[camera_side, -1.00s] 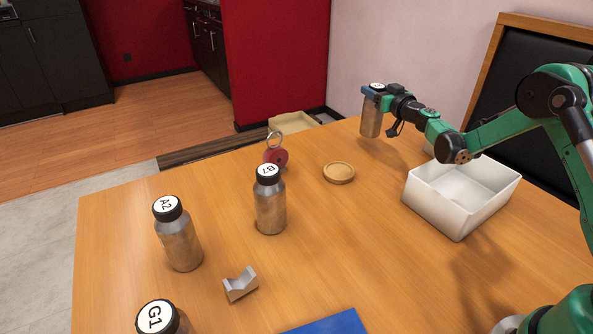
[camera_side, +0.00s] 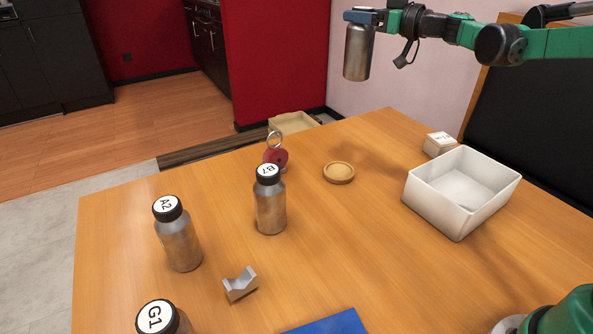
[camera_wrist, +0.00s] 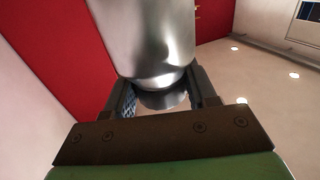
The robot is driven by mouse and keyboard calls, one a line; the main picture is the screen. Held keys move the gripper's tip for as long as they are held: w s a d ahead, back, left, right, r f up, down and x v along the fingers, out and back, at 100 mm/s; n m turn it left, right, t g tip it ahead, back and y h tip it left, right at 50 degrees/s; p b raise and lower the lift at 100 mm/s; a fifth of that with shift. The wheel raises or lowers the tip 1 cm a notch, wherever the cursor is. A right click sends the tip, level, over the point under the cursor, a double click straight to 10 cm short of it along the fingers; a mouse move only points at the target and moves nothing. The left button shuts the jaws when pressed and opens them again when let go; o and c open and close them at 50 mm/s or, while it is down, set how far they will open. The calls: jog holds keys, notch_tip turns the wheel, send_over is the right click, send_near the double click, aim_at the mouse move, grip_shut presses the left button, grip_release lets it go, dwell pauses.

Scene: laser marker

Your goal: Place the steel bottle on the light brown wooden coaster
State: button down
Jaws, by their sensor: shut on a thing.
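My gripper (camera_side: 364,18) is shut on a steel bottle (camera_side: 358,52) near its top and holds it upright, high above the table's far edge. In the wrist view the steel bottle (camera_wrist: 150,40) is between the two fingers of my gripper (camera_wrist: 163,95). The light brown round wooden coaster (camera_side: 339,172) lies on the table, below the held bottle and a little left of it in the side view. It is empty. The held bottle's cap and label are mostly hidden by the gripper in the side view.
A red keyring-like object (camera_side: 275,155), a grey V-block (camera_side: 240,285), a blue sheet (camera_side: 330,323), a white bin (camera_side: 440,205) and a small white-topped box (camera_side: 438,144) are around the coaster.

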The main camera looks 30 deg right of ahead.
jog(key=s+a+n+g+y, duration=0.2)
jog(key=s+a+y, duration=0.1)
jog(key=a, duration=0.1)
notch_tip(320, 180, down, 20)
jog(key=shift+r, duration=0.2)
jog(key=shift+w+a, duration=0.1)
jog(key=shift+w, duration=0.05)
jog(key=shift+f, duration=0.15)
jog(key=shift+c, duration=1.4)
grip_release()
